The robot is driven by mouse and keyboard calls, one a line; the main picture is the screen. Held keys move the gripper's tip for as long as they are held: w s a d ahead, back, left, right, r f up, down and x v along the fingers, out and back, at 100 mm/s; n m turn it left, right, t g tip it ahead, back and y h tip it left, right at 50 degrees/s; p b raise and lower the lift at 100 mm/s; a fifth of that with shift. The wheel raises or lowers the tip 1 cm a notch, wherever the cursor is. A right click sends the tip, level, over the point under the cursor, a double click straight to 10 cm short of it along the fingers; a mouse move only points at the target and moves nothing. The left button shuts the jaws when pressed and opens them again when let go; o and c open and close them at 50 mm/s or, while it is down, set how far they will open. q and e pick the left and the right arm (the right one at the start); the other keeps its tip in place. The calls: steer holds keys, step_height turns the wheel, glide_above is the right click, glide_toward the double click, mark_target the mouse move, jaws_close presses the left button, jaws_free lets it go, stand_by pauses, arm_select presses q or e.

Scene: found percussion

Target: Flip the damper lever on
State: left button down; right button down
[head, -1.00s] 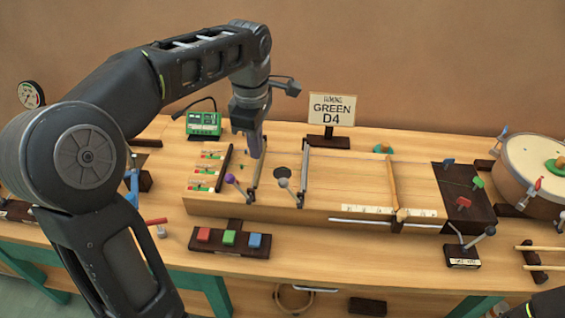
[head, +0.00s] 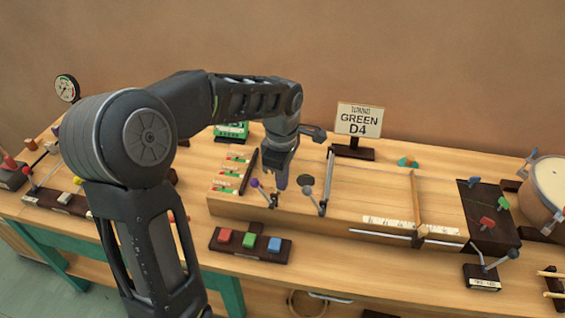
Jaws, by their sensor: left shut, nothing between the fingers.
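A small lever with a grey ball end (head: 513,254) stands on a dark labelled base (head: 482,277) at the front right; it looks like the damper lever, but its label is too small to read. Its rod leans to the right. My left gripper (head: 282,184) is shut and empty, pointing down over the left part of the long wooden string box (head: 350,205). It is between a purple-ball stick (head: 255,183) and a grey-ball stick (head: 306,180), well left of the lever. Whether it touches the box is unclear. My right gripper is out of view.
Red, green and blue buttons (head: 249,241) sit on a dark block at the front. A "GREEN D4" sign (head: 358,120) stands behind the box. A dark panel with coloured levers (head: 487,224) and a drum (head: 551,185) are at the right.

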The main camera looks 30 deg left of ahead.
arm_select(q)
steer(key=d, duration=0.2)
steer(key=d+p, duration=0.1)
steer(key=shift+w+d+r, duration=0.15)
steer(key=shift+w+d, duration=0.25)
steer(key=shift+d+r, duration=0.15)
